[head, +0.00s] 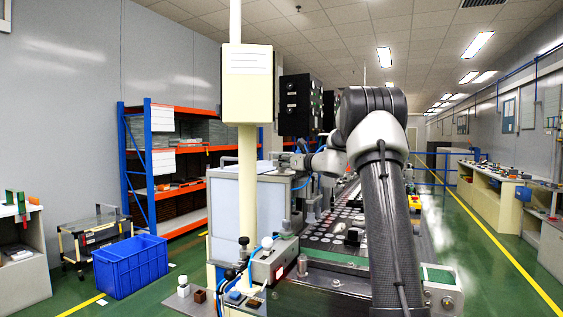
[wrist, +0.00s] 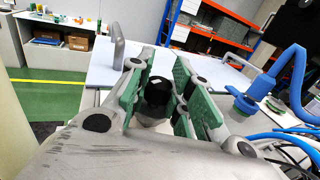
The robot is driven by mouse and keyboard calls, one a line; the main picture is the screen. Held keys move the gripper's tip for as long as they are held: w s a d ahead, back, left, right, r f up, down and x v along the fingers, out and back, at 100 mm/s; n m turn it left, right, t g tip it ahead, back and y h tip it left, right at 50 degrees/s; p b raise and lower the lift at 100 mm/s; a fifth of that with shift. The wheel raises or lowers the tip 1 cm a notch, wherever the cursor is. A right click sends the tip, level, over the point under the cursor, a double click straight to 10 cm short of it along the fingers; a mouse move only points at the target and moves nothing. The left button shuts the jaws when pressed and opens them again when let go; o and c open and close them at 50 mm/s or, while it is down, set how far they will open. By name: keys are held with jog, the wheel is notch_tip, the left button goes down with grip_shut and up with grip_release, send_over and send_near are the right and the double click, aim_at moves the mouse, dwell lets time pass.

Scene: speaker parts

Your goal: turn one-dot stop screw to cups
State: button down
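My gripper (wrist: 163,58) has two green-padded fingers standing apart in the wrist view. A dark round knob-like part (wrist: 158,92) with a small pale spot on top shows between the pads. I cannot tell whether it is the one-dot stop screw, nor whether the pads touch it. In the head view my gripper (head: 287,161) is small, beside the top of a light grey box (head: 245,200) on the station. No dot marking or cups label can be made out.
A blue fitting with hoses (wrist: 245,103) is close on the right of my gripper. A grey handle (wrist: 118,52) stands on a white panel at the left. A cream post (head: 247,185) and control box (head: 271,263) stand left of my arm. A blue crate (head: 130,268) is on the floor.

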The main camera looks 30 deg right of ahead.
jog(key=shift+a+r+m+h, duration=0.1)
jog(key=shift+m+h, duration=0.6)
jog(key=shift+h, duration=0.4)
jog(key=shift+m+t+h, duration=0.4)
jog(key=shift+m+h, duration=0.4)
jog(key=shift+h, duration=0.4)
jog(key=c, duration=1.3)
grip_release()
jog(key=shift+o, duration=0.2)
jog(key=shift+s, duration=0.1)
jog(key=s, duration=1.1)
jog(key=shift+s+d, duration=0.4)
jog(key=shift+d, duration=0.05)
